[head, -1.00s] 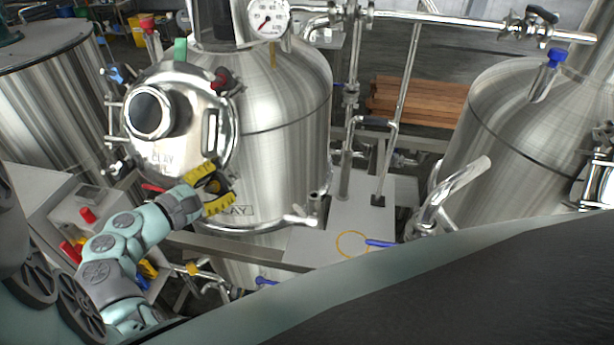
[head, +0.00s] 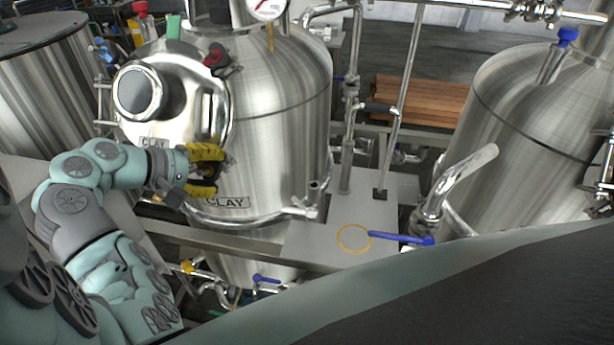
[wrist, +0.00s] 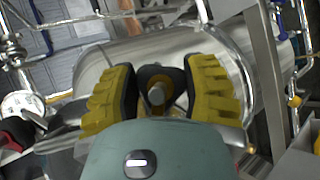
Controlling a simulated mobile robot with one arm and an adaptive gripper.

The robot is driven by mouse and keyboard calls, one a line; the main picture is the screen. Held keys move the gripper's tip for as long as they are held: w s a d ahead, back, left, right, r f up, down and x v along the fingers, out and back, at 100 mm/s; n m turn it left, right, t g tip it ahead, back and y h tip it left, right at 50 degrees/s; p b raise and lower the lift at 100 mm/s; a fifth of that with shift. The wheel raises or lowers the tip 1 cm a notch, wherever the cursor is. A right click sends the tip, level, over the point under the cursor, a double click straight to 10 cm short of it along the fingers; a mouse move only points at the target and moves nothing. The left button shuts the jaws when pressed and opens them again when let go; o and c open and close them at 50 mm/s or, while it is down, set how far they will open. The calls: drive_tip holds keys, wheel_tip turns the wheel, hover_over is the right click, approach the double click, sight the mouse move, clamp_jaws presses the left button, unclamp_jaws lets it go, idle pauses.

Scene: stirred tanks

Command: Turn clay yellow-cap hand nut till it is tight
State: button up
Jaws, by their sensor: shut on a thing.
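The clay tank (head: 290,150) is a shiny steel vessel with a CLAY plate low on its side. Its round hatch door (head: 190,90) is closed against the front left of the tank. My gripper (head: 207,170), with yellow ribbed fingers, is at the lower right edge of the hatch.
A red-capped hand nut (head: 215,56) sits at the hatch's upper right, and a green one (head: 174,26) at the top. Pipes and a blue-handled valve (head: 400,239) stand right of the tank. A second tank (head: 520,120) stands further right.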

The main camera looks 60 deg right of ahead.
drive_tip(key=shift+m+y, duration=0.4)
drive_tip(key=shift+m, duration=0.4)
drive_tip(key=shift+p, duration=0.3)
drive_tip(key=o, duration=1.2)
drive_tip(key=shift+v, duration=0.75)
drive_tip(key=v, duration=1)
drive_tip(key=shift+r, duration=0.25)
drive_tip(key=shift+s+a, duration=0.1)
drive_tip(key=shift+a, duration=0.05)
